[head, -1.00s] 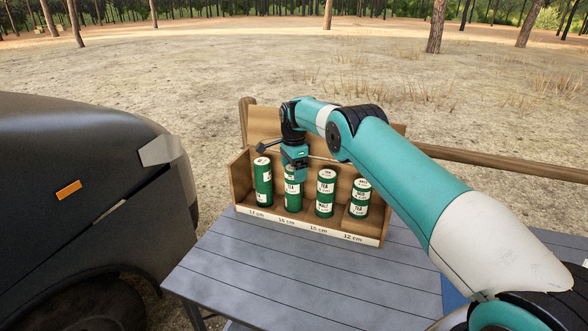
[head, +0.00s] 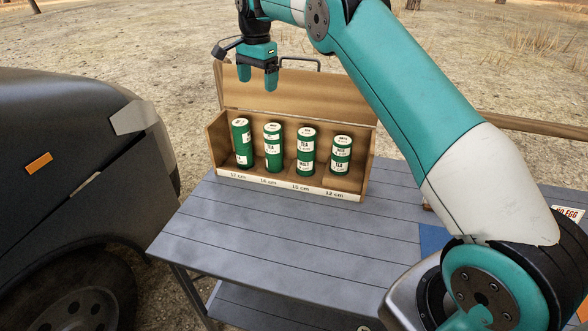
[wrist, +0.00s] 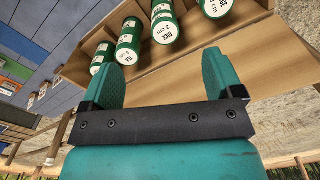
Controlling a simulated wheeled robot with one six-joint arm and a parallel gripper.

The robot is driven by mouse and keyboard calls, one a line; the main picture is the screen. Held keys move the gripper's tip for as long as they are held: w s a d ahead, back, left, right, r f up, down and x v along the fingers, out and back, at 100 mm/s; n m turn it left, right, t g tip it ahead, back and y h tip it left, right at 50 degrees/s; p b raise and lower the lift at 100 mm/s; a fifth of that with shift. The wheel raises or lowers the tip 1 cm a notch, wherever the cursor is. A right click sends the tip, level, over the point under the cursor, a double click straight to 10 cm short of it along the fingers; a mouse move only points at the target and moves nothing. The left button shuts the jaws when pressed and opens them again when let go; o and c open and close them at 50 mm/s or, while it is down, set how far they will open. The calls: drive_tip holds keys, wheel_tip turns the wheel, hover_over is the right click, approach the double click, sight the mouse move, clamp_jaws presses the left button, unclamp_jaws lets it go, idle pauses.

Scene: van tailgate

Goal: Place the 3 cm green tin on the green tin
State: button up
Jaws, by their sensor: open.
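My gripper (head: 257,80) is open and empty, above the back of the wooden box, clear of all tins. Its two teal fingers also show in the wrist view (wrist: 160,68). A short green tin (wrist: 163,27), its white top seeming to read 3 cm, caps the column in the second bay. In the head view this small tin (head: 272,129) sits upright on a taller green tin (head: 273,153), and the two look lined up. Nothing holds it.
Other green tin columns stand in the first (head: 241,150), third (head: 306,153) and fourth (head: 341,158) bays. The box front (head: 286,185) carries labels 17, 16, 15 and 12 cm. The grey table (head: 250,220) is clear in front. A dark vehicle (head: 70,170) stands left.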

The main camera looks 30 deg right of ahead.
drive_tip(key=s+a+r+n+y, duration=0.1)
drive_tip(key=s+a+r+n, duration=0.35)
drive_tip(key=s, duration=0.35)
drive_tip(key=s+a+r+n, duration=0.3)
drive_tip(key=s+a+n, duration=0.25)
drive_tip(key=s, duration=0.35)
drive_tip(key=s+a+f+n+y, duration=0.1)
drive_tip(key=s+n, duration=0.4)
drive_tip(key=s, duration=0.9)
drive_tip(key=s+a+f+n+y, duration=0.2)
drive_tip(key=s+n, duration=0.3)
drive_tip(key=s, duration=0.9)
drive_tip(key=shift+s+a+f+n, duration=0.2)
drive_tip(key=shift+a+f+n, duration=0.1)
drive_tip(key=shift+a+f, duration=0.2)
